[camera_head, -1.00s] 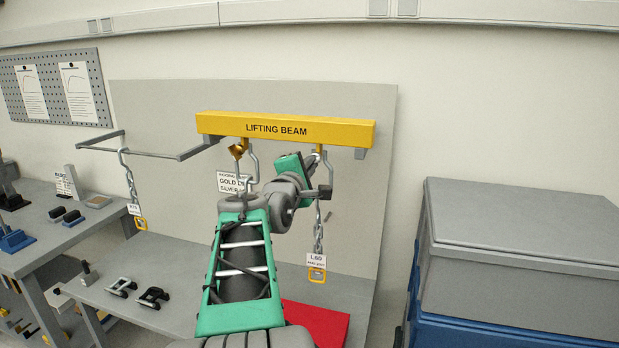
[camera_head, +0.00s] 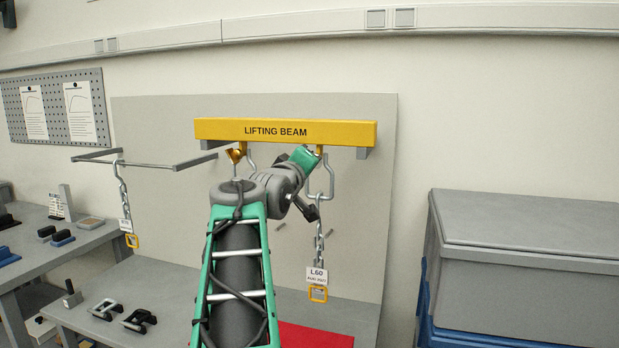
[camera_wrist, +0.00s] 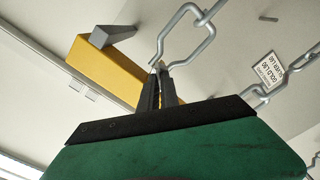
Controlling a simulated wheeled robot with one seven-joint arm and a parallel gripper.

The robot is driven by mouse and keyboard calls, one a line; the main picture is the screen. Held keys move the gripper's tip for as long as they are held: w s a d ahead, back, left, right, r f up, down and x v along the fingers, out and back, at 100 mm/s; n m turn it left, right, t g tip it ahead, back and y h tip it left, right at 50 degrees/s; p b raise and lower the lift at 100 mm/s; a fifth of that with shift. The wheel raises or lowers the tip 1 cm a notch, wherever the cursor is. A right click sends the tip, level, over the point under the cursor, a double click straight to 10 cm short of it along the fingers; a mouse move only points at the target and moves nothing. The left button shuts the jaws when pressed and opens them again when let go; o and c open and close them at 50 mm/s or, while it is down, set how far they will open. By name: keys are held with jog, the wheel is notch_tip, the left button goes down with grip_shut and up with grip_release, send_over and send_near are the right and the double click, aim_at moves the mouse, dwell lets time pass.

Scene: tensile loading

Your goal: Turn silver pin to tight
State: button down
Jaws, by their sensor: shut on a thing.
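The yellow lifting beam (camera_head: 285,131) is on the back wall panel. A silver shackle (camera_head: 331,181) hangs from its right end, with a chain and the L60 tag (camera_head: 316,275) below. In the wrist view my gripper (camera_wrist: 158,70) is shut, its dark fingertips at the end of a silver link (camera_wrist: 189,36) beside the beam (camera_wrist: 108,70). The silver pin is at the fingertips but mostly hidden by them; I cannot tell how tight it is. In the head view my green hand reaches the beam's right underside, and its fingertips are hard to make out.
A gold fitting (camera_head: 235,154) hangs at the beam's left. A grey rail (camera_head: 150,160) with another tagged chain (camera_head: 124,200) is further left. The bench holds dark clamps (camera_head: 139,319) and a red mat (camera_head: 312,336). A grey-lidded blue case (camera_head: 520,265) stands right.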

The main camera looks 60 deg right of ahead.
jog(key=m+b, duration=0.3)
jog(key=m, duration=0.1)
jog(key=shift+f+m, duration=0.1)
jog(key=shift+m, duration=0.3)
dwell(0.4)
jog(key=c, duration=1.6)
grip_release()
jog(key=s+a+b, duration=0.1)
jog(key=a, duration=0.6)
jog(key=shift+s+a+b, duration=0.15)
jog(key=shift+a+b, duration=0.2)
